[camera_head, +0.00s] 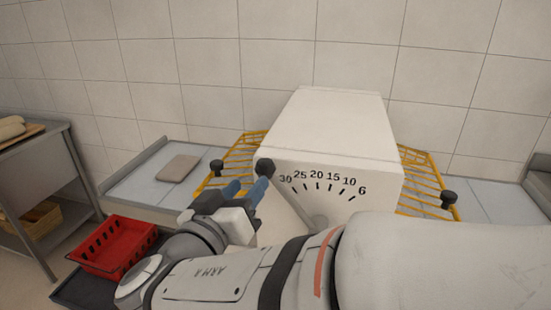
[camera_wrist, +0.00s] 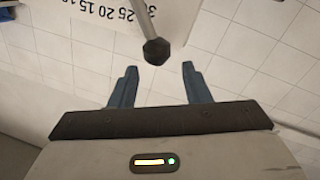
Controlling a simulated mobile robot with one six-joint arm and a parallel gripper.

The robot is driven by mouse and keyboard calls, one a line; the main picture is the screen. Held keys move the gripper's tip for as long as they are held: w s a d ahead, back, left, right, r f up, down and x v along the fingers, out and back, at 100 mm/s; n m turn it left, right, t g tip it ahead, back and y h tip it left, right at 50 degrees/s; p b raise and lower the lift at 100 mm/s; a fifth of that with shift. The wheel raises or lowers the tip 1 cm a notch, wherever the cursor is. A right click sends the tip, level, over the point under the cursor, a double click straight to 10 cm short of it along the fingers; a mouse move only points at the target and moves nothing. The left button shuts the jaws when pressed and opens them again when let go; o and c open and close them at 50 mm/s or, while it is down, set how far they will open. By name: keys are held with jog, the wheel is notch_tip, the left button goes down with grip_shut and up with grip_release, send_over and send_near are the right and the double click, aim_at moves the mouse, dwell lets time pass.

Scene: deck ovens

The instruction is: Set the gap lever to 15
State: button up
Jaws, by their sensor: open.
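The gap lever is a grey rod with a black knob (camera_head: 265,167) on the front of a white machine (camera_head: 335,120). Its dial (camera_head: 325,180) reads 30, 25, 20, 15, 10, 6 from left to right. The knob stands at the left end, by the 30. The rod's lower part is partly hidden by my arm. My gripper (camera_head: 245,187) is open and empty, with blue fingers just below and left of the knob. In the wrist view the knob (camera_wrist: 156,51) lies just beyond the gap between the fingertips (camera_wrist: 160,72), apparently apart from both.
Yellow wire guards (camera_head: 425,180) flank the machine, with black knobs at left (camera_head: 217,167) and right (camera_head: 448,198). A red crate (camera_head: 113,246) stands at lower left. A grey table with a basket (camera_head: 38,215) is at far left. A tiled wall closes off the back.

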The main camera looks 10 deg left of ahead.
aim_at(260, 174)
jog(key=w, duration=0.2)
jog(key=w+d+p, duration=0.1)
jog(key=w, duration=0.2)
jog(key=w+d, duration=0.1)
jog(key=w, duration=0.1)
jog(key=shift+w, duration=0.25)
jog(key=shift+c, duration=0.4)
